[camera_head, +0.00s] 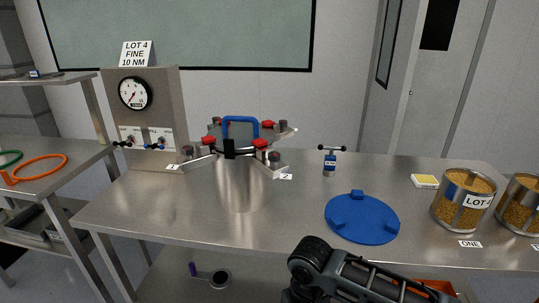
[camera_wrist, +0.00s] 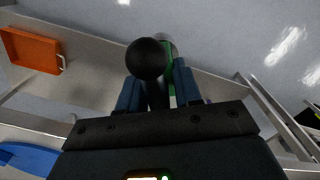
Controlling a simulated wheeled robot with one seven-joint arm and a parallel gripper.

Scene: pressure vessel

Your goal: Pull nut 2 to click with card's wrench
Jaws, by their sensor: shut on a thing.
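The card (camera_head: 137,54) reads "LOT 4 FINE 10 NM" and stands on top of the gauge panel. The steel vessel (camera_head: 241,185) stands on the table, its lid under a blue handle (camera_head: 240,126). Dark and red knobs ring the lid. A tag "2" (camera_head: 286,177) lies at the vessel's right; which knob is nut 2 is unclear. In the wrist view my gripper (camera_wrist: 158,75) is shut on a tool with a black ball end (camera_wrist: 146,58) and a green part (camera_wrist: 171,75). Most of this tool is hidden. My gripper is outside the head view.
A small blue T-handled tool (camera_head: 330,162) stands right of the vessel. A blue disc (camera_head: 361,219) lies in front of it. Grain-filled canisters (camera_head: 463,202) stand at the right. The gauge panel (camera_head: 166,103) is behind left. An orange bin (camera_wrist: 31,50) shows in the wrist view.

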